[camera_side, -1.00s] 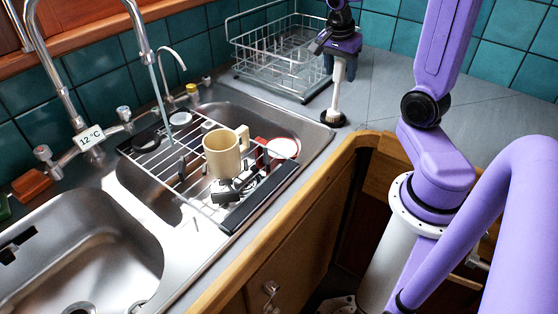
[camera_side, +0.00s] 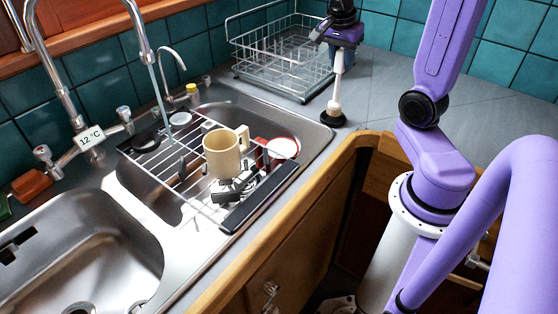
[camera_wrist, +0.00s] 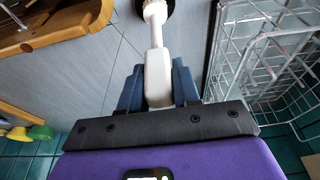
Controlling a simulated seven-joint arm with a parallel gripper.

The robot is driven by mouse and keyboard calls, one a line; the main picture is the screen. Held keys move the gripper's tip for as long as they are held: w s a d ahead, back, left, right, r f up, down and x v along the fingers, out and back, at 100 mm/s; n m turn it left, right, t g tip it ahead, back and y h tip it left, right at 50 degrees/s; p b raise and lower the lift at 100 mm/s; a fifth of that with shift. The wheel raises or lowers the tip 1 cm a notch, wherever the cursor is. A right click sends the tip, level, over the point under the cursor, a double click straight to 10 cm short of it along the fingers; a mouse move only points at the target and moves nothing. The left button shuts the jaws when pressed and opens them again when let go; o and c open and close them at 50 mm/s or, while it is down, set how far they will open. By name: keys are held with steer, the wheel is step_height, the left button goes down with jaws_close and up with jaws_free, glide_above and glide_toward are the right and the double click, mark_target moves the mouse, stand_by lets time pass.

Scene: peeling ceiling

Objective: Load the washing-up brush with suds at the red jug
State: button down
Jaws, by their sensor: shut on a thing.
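My gripper (camera_side: 339,52) is shut on the white handle of the washing-up brush (camera_side: 336,85) above the grey counter. The brush hangs upright, head down, over a round black base (camera_side: 333,119); I cannot tell whether they touch. In the wrist view the brush handle (camera_wrist: 157,75) sits between the blue fingers of my gripper (camera_wrist: 158,88), with its head cut off at the top edge. A red vessel with white inside (camera_side: 283,148), probably the red jug, is in the right sink, well left of and below the brush. The rack and its dark end bar partly hide it.
A wire dish rack (camera_side: 280,60) stands close left of the brush. A rack (camera_side: 190,185) lies across the right sink, bearing a cream mug (camera_side: 222,155) and dark items. Taps (camera_side: 90,135) rise behind the sinks. The counter (camera_side: 400,100) right of the brush is clear.

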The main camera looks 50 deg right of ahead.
mark_target(342, 50)
steer(key=shift+r, duration=1.7)
steer(key=w+a+f+n+t, duration=0.1)
steer(key=w+a+f+n, duration=0.15)
steer(key=a, duration=0.65)
steer(key=w+a+f+n, duration=0.1)
steer(key=w+a+n, duration=0.3)
steer(key=a, duration=0.4)
steer(key=shift+m+t, duration=0.25)
steer(key=shift+t, duration=0.05)
steer(key=shift+s+a+f, duration=0.1)
steer(key=shift+f, duration=1.35)
steer(key=shift+s+a+f, duration=0.1)
steer(key=shift+f, duration=1.35)
